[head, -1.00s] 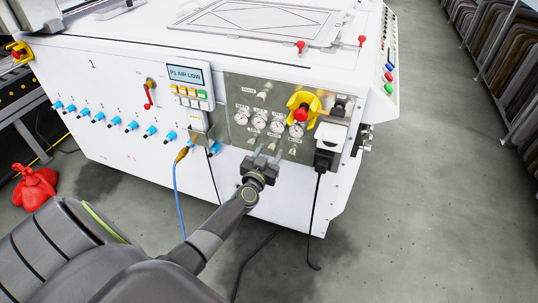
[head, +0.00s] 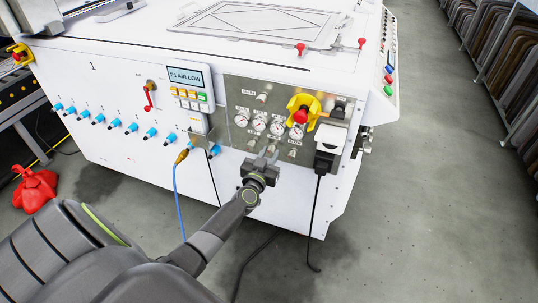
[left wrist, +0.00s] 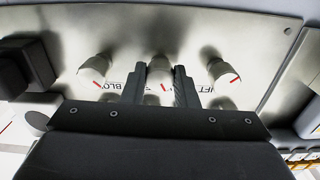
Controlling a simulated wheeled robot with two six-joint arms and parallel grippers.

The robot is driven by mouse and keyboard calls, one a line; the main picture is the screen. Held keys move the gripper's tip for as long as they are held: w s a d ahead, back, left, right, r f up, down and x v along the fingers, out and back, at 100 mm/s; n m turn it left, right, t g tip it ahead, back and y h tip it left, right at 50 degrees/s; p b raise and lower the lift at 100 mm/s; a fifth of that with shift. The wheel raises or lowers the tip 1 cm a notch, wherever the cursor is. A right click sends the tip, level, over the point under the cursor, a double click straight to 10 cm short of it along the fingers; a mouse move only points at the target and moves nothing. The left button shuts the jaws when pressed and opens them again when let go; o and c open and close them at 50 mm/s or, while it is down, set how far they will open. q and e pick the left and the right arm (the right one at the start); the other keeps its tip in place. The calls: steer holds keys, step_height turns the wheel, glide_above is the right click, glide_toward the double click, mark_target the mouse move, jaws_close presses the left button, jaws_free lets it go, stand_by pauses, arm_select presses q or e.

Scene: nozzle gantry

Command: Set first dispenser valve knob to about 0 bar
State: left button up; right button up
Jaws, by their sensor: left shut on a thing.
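A row of three pale round knobs with red marks sits low on the steel panel (head: 233,135). In the left wrist view, the middle knob (left wrist: 159,70) is between the two dark fingers of my left gripper (left wrist: 159,88), which is shut on it. The other knobs are to the left (left wrist: 95,67) and right (left wrist: 221,71), apart from the fingers. In the head view my left gripper (head: 267,157) reaches up to the panel and hides most of the middle knob. The panel lettering is partly hidden, so I cannot tell which knob is the first dispenser's. My right gripper is not in view.
Several round gauges (head: 259,124) sit above the knobs. A yellow and red switch (head: 303,110) and a black socket with cable (head: 325,160) are to the right. A display (head: 185,76) reads "P1 AIR LOW". A blue hose (head: 175,190) hangs left of my arm.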

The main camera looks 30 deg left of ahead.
arm_select(q)
steer(key=shift+n, duration=0.6)
steer(key=n+p, duration=0.1)
steer(key=n, duration=1)
steer(key=shift+d+n, duration=0.1)
steer(key=shift+n, duration=0.2)
steer(key=n, duration=0.2)
steer(key=shift+n, duration=0.4)
steer(key=n, duration=0.2)
steer(key=shift+n, duration=0.3)
steer(key=shift+n+b, duration=0.3)
steer(key=shift+n, duration=1.2)
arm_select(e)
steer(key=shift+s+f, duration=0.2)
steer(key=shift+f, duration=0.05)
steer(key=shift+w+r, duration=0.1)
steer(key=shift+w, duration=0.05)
